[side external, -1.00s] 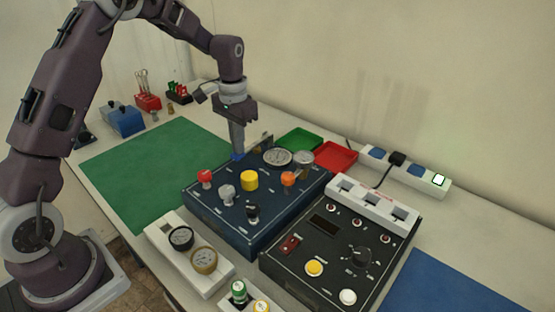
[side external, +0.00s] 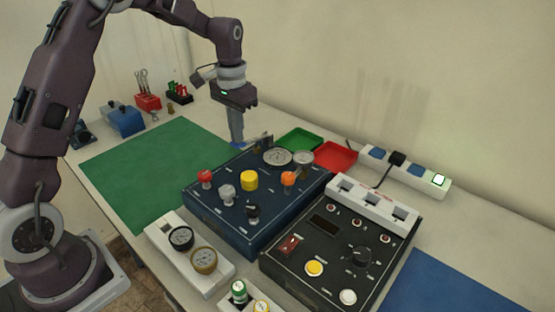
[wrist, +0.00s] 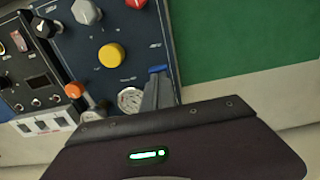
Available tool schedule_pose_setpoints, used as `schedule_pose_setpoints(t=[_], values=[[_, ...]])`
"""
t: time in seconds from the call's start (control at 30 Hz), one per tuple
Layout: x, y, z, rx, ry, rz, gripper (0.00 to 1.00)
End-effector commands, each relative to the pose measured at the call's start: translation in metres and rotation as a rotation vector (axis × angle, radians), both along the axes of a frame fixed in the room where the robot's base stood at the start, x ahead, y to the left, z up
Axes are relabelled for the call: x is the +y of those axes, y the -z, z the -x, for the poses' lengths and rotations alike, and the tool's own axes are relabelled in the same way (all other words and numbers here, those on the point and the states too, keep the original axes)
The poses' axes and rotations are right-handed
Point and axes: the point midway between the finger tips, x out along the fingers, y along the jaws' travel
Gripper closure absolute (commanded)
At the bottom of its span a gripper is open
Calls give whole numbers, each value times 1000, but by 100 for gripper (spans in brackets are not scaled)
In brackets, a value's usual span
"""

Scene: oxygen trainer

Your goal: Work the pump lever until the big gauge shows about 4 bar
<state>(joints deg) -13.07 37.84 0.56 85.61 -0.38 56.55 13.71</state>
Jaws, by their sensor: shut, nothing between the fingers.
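The dark blue oxygen panel (side external: 215,210) stands mid-table. The big gauge (side external: 278,157), a round pale dial, sits at its back edge; it also shows in the wrist view (wrist: 130,98), partly hidden by my fingers. Its needle is too small to read. My gripper (side external: 238,142) points down at the panel's back left corner, its fingers shut with nothing between them. A blue piece, apparently the pump lever's end (wrist: 157,69), shows right at my fingertips. The rest of the lever is hidden, and I cannot tell whether the fingers touch it.
A red knob (side external: 205,176), a grey knob (side external: 227,192), a yellow knob (side external: 249,180) and an orange knob (side external: 288,179) stand on the panel. A smaller gauge (side external: 303,158) is beside the big one. Green (side external: 300,139) and red (side external: 336,156) trays lie behind. The green mat (side external: 150,170) is clear.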

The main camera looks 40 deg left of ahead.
Motion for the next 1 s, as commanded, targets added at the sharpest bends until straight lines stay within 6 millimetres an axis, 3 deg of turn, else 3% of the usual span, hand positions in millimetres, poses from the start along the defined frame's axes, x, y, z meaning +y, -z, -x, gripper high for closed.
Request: schedule_pose_setpoints(t=[0.7,1.0], values=[[0,37,0,0,0,0,100],[0,26,-1,-3,0,-1,100]])
